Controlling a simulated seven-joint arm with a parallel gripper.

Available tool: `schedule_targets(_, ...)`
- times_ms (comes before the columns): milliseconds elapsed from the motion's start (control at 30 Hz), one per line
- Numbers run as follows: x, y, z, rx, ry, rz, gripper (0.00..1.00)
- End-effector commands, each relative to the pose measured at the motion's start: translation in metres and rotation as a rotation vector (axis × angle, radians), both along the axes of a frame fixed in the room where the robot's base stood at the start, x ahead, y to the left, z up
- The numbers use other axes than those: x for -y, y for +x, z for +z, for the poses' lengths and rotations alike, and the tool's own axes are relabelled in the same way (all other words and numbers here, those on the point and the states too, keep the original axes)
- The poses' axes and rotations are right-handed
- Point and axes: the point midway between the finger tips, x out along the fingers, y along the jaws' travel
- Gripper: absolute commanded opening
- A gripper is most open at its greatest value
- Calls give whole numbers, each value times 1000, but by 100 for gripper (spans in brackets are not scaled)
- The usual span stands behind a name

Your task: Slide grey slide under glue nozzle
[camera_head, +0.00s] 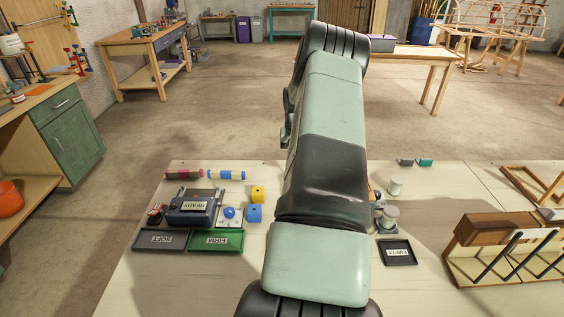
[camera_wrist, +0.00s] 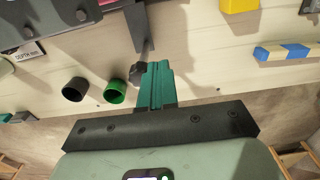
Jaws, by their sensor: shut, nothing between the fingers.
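My gripper (camera_wrist: 157,68) shows in the wrist view, its teal fingers shut with nothing between them. A dark tapering piece (camera_wrist: 141,30), which may be the glue nozzle, hangs just beyond the fingertips. A small dark block (camera_wrist: 138,74) lies close to the left of the fingertips; I cannot tell if they touch. A dark grey bar with bolts (camera_wrist: 50,18) is at the upper left; I cannot tell if it is the grey slide. In the head view my arm hides my gripper and the area around it.
A black cup (camera_wrist: 75,88) and a green cup (camera_wrist: 115,94) stand left of the fingers. A striped lath (camera_wrist: 287,52) and a yellow block (camera_wrist: 240,4) are to the right. The head view shows a SOFT tray (camera_head: 160,248), a FIRM tray (camera_head: 216,248) and an EMPTY tray (camera_head: 397,260).

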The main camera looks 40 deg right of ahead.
Motion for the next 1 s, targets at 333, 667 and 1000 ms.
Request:
schedule_targets(333,9,-9,0,1,-1,-2,0)
schedule_targets(667,12,-12,0,0,0,0,0)
schedule_targets(1000,4,-4,1,0,0,0,0)
